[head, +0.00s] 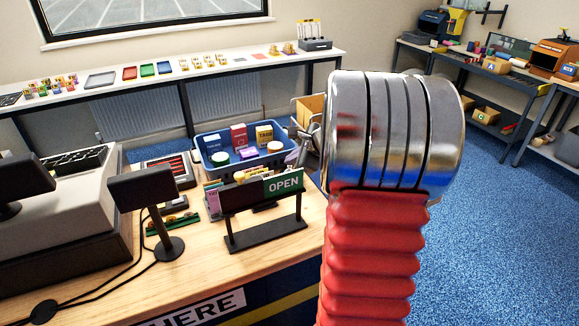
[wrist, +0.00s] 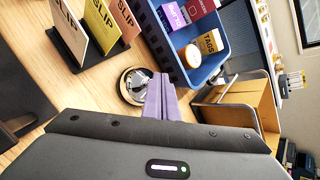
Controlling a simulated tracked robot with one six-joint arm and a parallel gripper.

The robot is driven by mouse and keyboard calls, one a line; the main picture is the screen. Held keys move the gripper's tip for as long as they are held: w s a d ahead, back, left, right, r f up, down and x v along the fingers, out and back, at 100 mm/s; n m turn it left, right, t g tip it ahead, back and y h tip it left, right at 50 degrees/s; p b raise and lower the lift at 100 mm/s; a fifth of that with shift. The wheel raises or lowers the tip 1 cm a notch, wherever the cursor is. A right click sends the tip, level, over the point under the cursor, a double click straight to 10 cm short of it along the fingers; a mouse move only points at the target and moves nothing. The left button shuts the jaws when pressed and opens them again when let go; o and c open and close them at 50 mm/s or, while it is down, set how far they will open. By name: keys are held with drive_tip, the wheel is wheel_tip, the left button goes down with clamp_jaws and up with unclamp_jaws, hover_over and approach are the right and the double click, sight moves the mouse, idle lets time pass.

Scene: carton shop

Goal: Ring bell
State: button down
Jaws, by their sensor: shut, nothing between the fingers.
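The bell (wrist: 131,86) is a round, shiny chrome dome on the wooden counter in the wrist view. My gripper's purple fingers (wrist: 161,84) are shut together with nothing between them. They overlap the bell's right side in that view; I cannot tell whether they touch it. In the head view my gripper (head: 291,157) shows only in part, beside the blue crate and partly behind my arm. I cannot make out the bell in the head view.
A blue crate (head: 202,140) of small goods stands beside the fingers. A slip holder (wrist: 77,45) with several cards is close to the bell. A green OPEN card (head: 284,182), a black stand (head: 266,240), and a small screen (head: 143,187) occupy the counter.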

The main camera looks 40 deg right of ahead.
drive_tip(key=shift+f, duration=0.2)
idle(0.3)
drive_tip(key=shift+r, duration=0.95)
wheel_tip(320, 180, up, 5)
idle(0.9)
drive_tip(key=shift+s, duration=0.1)
idle(0.6)
